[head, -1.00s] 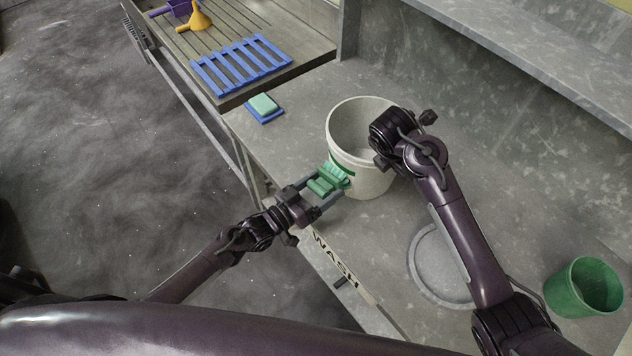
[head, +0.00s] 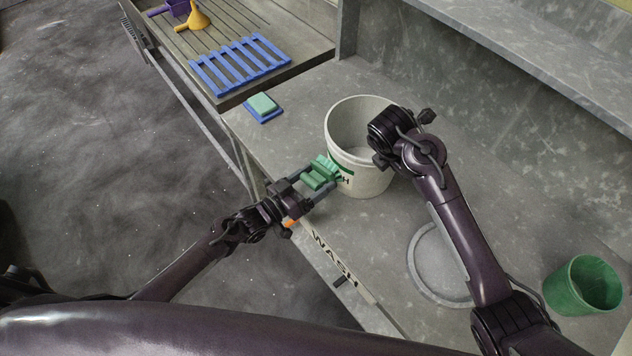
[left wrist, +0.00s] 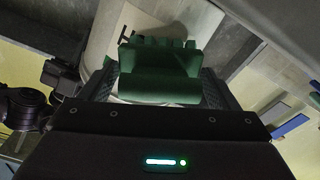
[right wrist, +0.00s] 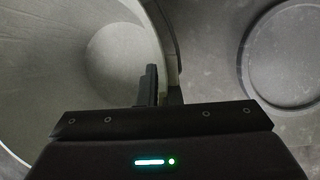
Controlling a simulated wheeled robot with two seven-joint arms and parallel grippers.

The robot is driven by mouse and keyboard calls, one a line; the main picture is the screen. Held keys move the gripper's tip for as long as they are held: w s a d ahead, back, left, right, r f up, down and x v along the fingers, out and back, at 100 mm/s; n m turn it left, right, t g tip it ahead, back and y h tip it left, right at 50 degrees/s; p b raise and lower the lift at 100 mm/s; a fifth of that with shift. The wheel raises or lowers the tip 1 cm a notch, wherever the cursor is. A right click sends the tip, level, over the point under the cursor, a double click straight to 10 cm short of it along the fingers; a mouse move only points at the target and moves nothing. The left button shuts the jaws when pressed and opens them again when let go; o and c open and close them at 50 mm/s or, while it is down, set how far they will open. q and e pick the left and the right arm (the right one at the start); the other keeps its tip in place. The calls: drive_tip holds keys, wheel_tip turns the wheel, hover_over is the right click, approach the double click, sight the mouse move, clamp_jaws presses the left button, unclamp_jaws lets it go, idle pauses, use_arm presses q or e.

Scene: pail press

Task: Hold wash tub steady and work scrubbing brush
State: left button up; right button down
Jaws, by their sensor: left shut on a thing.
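The wash tub (head: 362,182), a white pail with a green band and partly hidden lettering, stands upright on the grey counter. My left gripper (head: 322,184) is shut on the green scrubbing brush (head: 317,177), bristles towards the tub's near-left wall. The brush also shows between the fingers in the left wrist view (left wrist: 160,80). It is at or very close to the wall; contact cannot be told. My right gripper (right wrist: 160,78) has its fingers close together on the tub's rim wall (right wrist: 158,35), one inside and one outside. In the head view my right wrist hides those fingers.
A green cup (head: 583,288) stands at the right, near a round grey recess (head: 437,265). A sponge on a blue dish (head: 263,107) lies behind left. Bare counter lies behind the tub.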

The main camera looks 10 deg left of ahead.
sight(308, 185)
use_arm(q)
drive_tip(key=shift+s, duration=0.1)
drive_tip(key=shift+v, duration=1.5)
use_arm(e)
drive_tip(key=c, duration=1.5)
unclamp_jaws()
drive_tip(key=shift+c, duration=0.2)
